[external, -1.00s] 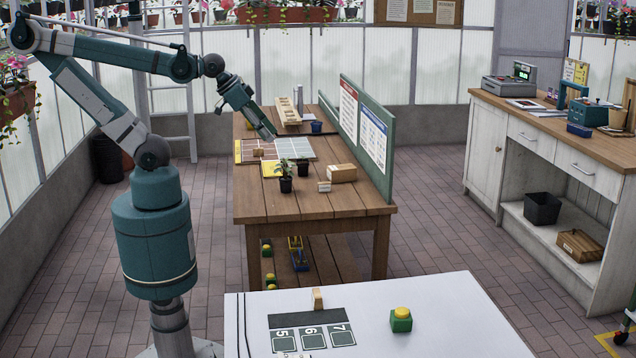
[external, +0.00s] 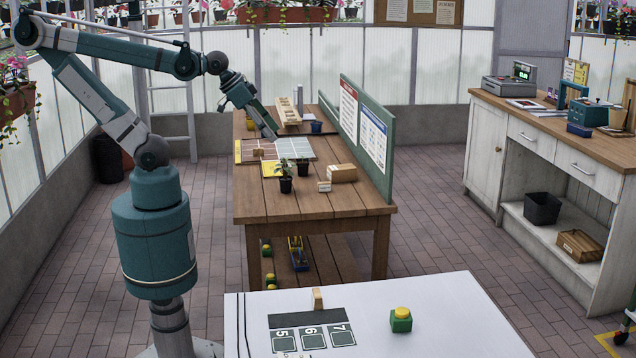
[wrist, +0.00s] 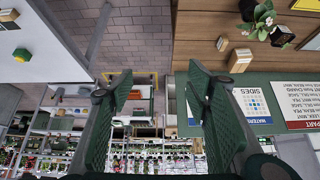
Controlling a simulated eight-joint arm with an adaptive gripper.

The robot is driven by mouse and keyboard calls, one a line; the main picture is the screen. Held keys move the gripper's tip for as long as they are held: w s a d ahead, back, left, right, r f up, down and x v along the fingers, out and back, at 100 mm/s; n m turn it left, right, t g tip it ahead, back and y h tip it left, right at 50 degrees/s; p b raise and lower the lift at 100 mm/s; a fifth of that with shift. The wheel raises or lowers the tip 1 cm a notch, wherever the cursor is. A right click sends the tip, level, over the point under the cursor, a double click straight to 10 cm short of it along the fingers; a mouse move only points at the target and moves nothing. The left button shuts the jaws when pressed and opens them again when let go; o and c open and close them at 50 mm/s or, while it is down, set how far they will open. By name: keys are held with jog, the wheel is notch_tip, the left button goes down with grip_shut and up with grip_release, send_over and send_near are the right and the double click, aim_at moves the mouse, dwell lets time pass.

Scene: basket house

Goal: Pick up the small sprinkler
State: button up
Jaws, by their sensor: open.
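I cannot tell for certain which thing is the small sprinkler. A green block with a yellow top (external: 401,320) stands on the white table in front; it also shows in the wrist view (wrist: 22,55) at the upper left. Smaller green-and-yellow items (external: 267,249) sit on the low shelf under the wooden table, partly hidden. My gripper (external: 271,134) hangs above the far part of the wooden table, over the coloured board. In the wrist view my gripper (wrist: 160,82) has its fingers wide apart, with nothing between them.
The wooden table (external: 340,203) carries potted seedlings (external: 286,184), a cardboard-coloured box (external: 342,173) and a coloured board (external: 293,148). A green upright panel (external: 385,170) with posters stands along its right edge. The white table (external: 455,300) has free room. A workbench (external: 560,125) stands at the right.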

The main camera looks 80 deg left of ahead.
jog(key=w+d+r+m+g+h, duration=0.1)
jog(key=w+d+r+m, duration=0.15)
jog(key=w+d, duration=0.5)
jog(key=w+d+r+m+g, duration=0.1)
jog(key=w+d+r+m, duration=0.15)
jog(key=w+d, duration=0.45)
jog(key=w+d+f+m+g, duration=0.1)
jog(key=w+d+f+m, duration=0.15)
jog(key=w+d, duration=0.45)
jog(key=w+d+f+m+g, duration=0.1)
jog(key=w+d+m, duration=0.3)
jog(key=d, duration=0.5)
jog(key=m+g+y, duration=0.1)
jog(key=m+g, duration=0.2)
jog(key=m, duration=0.4)
send_over(402, 313)
jog(key=f, duration=1.6)
jog(key=f+p, duration=0.1)
jog(key=f, duration=0.7)
jog(key=shift+w+a+f, duration=0.15)
jog(key=shift+a+f, duration=0.15)
jog(key=shift+f, duration=0.05)
jog(key=shift+d+f, duration=0.2)
jog(key=shift+f, duration=0.1)
